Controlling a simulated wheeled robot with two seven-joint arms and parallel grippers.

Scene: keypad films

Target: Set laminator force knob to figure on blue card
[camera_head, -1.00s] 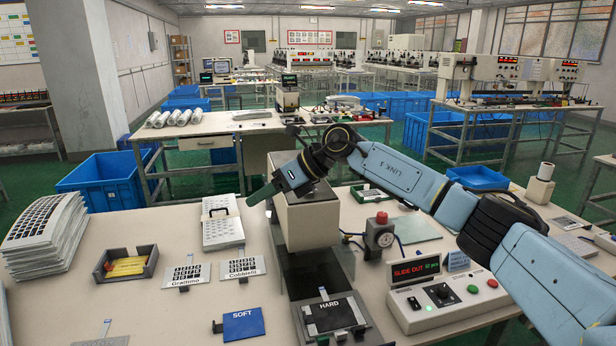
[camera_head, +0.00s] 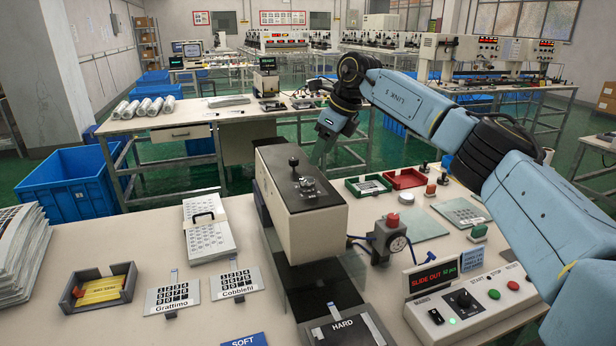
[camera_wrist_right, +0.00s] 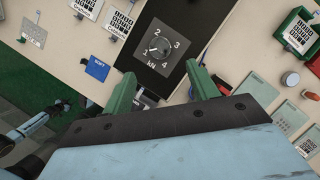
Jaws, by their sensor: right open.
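The laminator (camera_head: 297,222) is a cream press head with a dark top plate. Its force knob (camera_head: 307,186) sits on that plate; the right wrist view shows the knob (camera_wrist_right: 160,46) on a dial marked 1 to 4 and kN. I cannot read its pointer surely. My right gripper (camera_wrist_right: 163,78) is open and empty, its green fingers beside the dial's lower edge, apart from the knob. My left gripper (camera_wrist_right: 62,105) seems to show small in the wrist view.
Keypad film cards (camera_head: 236,283), a yellow-filled tray (camera_head: 101,288) and a blue SOFT pad (camera_head: 246,340) lie left.

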